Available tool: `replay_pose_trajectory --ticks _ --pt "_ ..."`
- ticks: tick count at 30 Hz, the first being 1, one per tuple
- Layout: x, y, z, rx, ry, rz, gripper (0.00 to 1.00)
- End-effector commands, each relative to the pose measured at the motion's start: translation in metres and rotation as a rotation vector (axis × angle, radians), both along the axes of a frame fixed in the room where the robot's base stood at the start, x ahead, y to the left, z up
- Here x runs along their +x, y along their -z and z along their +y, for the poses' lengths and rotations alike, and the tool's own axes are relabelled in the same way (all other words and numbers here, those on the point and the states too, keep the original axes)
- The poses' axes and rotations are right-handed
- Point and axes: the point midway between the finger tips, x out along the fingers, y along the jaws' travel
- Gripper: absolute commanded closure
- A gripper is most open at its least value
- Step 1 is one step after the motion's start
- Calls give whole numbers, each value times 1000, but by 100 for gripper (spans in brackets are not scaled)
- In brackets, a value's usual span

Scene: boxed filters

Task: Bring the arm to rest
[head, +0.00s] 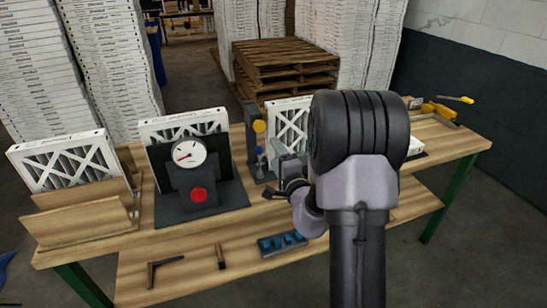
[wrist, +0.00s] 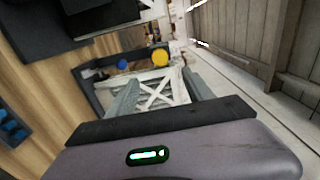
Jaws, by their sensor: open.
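My arm (head: 358,190) reaches up over the workbench from the front, its dark rounded joint covering part of the bench behind it. My gripper (head: 285,172) is left of that joint, over the middle of the bench. In the wrist view the two grey fingers of my gripper (wrist: 160,95) stand apart, with a white-framed boxed filter (wrist: 155,92) showing between and beyond them. I cannot tell whether the fingers touch it. The same filter (head: 290,118) seems to stand upright behind my gripper in the head view.
A gauge stand with a red button (head: 198,195) holds another filter (head: 183,124) behind it. A third filter (head: 68,160) stands in a wooden holder (head: 85,215) at left. A blue-slotted block (head: 282,244) lies on the lower shelf. Pallets (head: 285,65) and tall stacks stand behind.

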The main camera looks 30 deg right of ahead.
Motion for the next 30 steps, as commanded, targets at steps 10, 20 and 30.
replay_pose_trajectory --ticks 10,20,30 --pt "2 -4 8 2 -25 -5 40" --pt "-65 -74 277 25 -881 148 40" --pt "-298 16 313 -678 -1076 895 40"
